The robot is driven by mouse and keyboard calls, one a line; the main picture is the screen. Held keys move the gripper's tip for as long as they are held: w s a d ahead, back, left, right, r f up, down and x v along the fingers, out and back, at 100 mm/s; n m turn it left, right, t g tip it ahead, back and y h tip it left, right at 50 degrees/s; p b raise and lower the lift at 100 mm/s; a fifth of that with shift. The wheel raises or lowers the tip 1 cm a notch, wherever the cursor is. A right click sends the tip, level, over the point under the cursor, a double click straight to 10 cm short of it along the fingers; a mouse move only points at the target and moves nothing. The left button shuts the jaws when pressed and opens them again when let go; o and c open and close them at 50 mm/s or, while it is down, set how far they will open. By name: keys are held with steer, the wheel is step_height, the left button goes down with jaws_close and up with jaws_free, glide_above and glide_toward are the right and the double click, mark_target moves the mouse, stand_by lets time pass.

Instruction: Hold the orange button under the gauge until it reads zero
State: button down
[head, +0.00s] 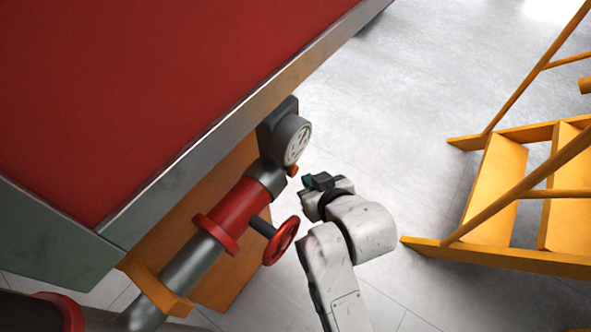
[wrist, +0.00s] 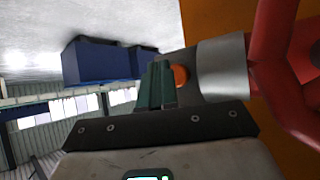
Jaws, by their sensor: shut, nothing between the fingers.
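The round gauge (head: 294,142) with a pale dial sits at the end of the pipe in the head view; its reading is too small to tell. The orange button (head: 293,170) is just below it. In the wrist view the orange button (wrist: 181,76) shows right beside my fingertips, partly behind them. My gripper (head: 307,181) is shut and empty, with its fingers pointing at the button. In the wrist view the closed fingers of my gripper (wrist: 158,72) overlap the button's left edge. I cannot tell whether they touch it.
A red valve handwheel (head: 282,241) sticks out from the red pipe section (head: 230,214), close to my arm. A large red-topped bench (head: 150,80) fills the upper left. Yellow steps (head: 497,180) stand at the right. Bare grey floor (head: 400,110) lies between.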

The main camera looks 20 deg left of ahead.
stand_by(0.3)
steer(key=shift+w+a, duration=0.15)
steer(key=shift+a, duration=0.25)
steer(key=shift+w+a, duration=0.15)
steer(key=shift+a, duration=0.3)
stand_by(2.6)
stand_by(1.1)
steer(key=shift+s+d+p, duration=0.3)
steer(key=shift+d+p, duration=0.4)
steer(key=shift+d, duration=0.15)
steer(key=shift+s+d+p, duration=0.3)
steer(key=shift+d+p, duration=0.05)
steer(key=shift+d, duration=0.45)
steer(key=shift+s+d+p, duration=0.25)
steer(key=shift+d+p, duration=0.1)
steer(key=shift+d, duration=0.4)
steer(key=shift+s+d+p, duration=0.3)
steer(key=shift+d+p, duration=0.05)
steer(key=shift+d, duration=0.45)
